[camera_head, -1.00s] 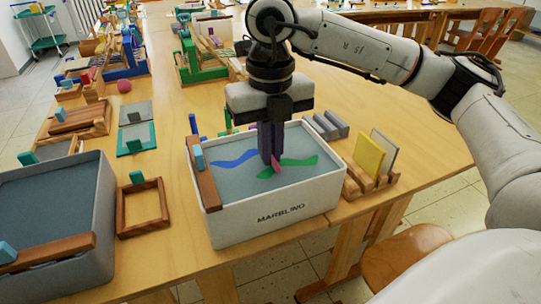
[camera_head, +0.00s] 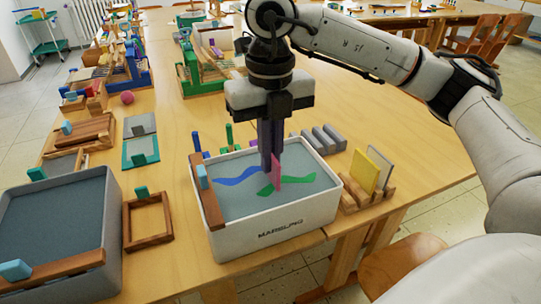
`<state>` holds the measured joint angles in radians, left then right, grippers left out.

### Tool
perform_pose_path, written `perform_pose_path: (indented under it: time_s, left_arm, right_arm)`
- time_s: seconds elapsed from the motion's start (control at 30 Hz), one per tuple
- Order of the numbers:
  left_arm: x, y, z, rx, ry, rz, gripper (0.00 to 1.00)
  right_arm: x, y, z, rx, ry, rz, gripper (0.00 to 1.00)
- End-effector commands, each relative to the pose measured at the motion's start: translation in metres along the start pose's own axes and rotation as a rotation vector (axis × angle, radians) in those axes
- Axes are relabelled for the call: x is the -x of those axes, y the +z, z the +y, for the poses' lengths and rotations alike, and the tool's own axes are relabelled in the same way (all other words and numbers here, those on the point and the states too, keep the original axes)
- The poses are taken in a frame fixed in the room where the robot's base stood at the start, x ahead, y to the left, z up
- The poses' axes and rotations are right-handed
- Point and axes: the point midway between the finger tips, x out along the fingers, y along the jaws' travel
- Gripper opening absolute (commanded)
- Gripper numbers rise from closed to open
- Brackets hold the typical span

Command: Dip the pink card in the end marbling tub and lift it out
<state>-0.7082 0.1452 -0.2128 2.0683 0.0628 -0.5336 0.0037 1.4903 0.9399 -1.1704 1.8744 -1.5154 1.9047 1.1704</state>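The white marbling tub (camera_head: 270,240), lettered on its front, stands near the table's front edge. Its grey-blue surface carries blue and green swirls. My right gripper (camera_head: 270,168) points straight down over the middle of the tub. Its dark fingers are closed on the pink card (camera_head: 278,176), which is upright. The card shows below and beside the fingers, in front of the green swirl. I cannot tell whether its lower edge touches the liquid. My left gripper is not in view.
A wooden bar (camera_head: 208,195) lies along the tub's left rim. Right of the tub, a wooden rack (camera_head: 358,199) holds a yellow card (camera_head: 365,171) and a grey card. A wooden frame (camera_head: 147,241) and a grey tub (camera_head: 112,240) are at the left. Bare tabletop lies further right.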

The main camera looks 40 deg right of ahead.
Motion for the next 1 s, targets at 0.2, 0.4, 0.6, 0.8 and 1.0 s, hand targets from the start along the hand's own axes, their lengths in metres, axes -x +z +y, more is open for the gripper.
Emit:
perform_pose_path:
  time_s: [0.2,0.4,0.6,0.8,1.0]
  left_arm:
    - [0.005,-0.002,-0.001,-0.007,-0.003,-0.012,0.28]
    - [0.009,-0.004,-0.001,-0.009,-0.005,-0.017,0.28]
    - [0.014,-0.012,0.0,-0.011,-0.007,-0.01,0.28]
    - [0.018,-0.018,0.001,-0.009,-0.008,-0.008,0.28]
    - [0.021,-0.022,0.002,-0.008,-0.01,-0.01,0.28]
  right_arm:
    - [0.013,0.0,0.0,0.0,0.0,0.0,0.0]
    - [0.023,0.0,0.0,0.0,0.0,0.0,0.0]
    - [0.033,0.0,0.0,0.0,0.0,0.0,0.0]
    - [0.044,0.0,0.0,0.0,0.0,0.0,0.0]
    - [0.053,0.0,0.0,0.0,0.001,0.0,0.0]
